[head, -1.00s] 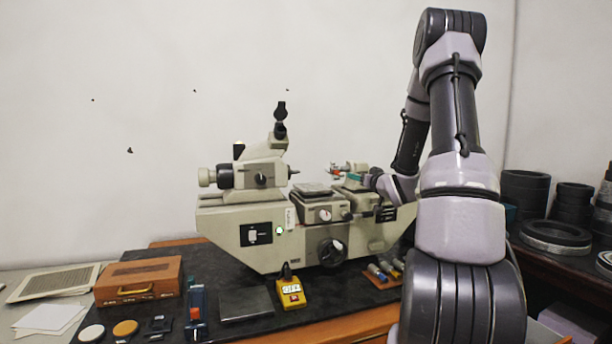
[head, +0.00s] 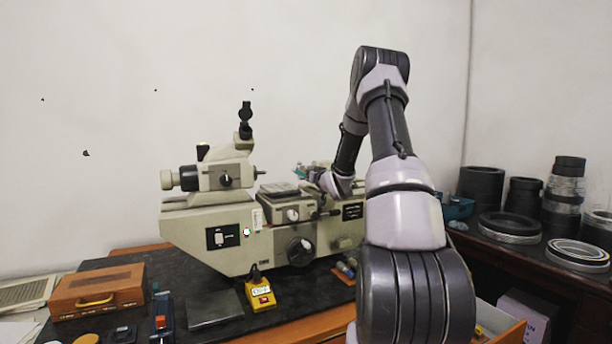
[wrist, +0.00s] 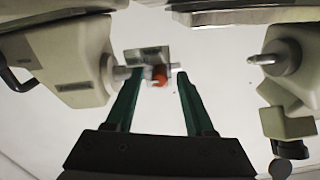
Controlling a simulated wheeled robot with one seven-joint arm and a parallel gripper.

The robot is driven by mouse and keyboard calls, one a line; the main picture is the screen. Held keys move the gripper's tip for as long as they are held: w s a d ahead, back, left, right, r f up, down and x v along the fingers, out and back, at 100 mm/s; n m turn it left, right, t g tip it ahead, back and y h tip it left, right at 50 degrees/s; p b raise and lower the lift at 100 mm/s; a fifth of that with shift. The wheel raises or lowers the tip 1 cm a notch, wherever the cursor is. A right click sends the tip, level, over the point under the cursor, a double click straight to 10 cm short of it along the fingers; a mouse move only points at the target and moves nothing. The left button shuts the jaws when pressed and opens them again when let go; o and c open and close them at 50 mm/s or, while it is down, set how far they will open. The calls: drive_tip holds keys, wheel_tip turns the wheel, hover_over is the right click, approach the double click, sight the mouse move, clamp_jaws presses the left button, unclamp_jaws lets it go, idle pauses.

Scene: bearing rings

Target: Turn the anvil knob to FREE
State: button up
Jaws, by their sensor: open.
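The measuring machine (head: 276,246) stands on the dark bench top. In the wrist view, a metal block with an orange-red knob (wrist: 160,76) sits on a short shaft from the left housing (wrist: 72,58). I cannot read any FREE marking. My gripper (wrist: 161,73) is open, and its two green fingers show on either side of the knob in the picture. I cannot tell whether they touch it. In the head view, my gripper is at the machine's upper right, and my arm hides much of that end.
A spindle tip (wrist: 282,58) faces the block from the right in the wrist view. A wooden case (head: 97,291), a yellow meter (head: 260,293) and a dark plate (head: 213,309) lie before the machine. Dark rings (head: 510,228) stand on the right bench.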

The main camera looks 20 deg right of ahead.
clamp_jaws()
drive_tip(key=shift+n, duration=0.4)
drive_tip(key=n, duration=0.3)
drive_tip(key=shift+n, duration=0.4)
drive_tip(key=n, duration=0.4)
drive_tip(key=shift+n, duration=0.3)
drive_tip(key=n, duration=0.4)
drive_tip(key=shift+n, duration=2.1)
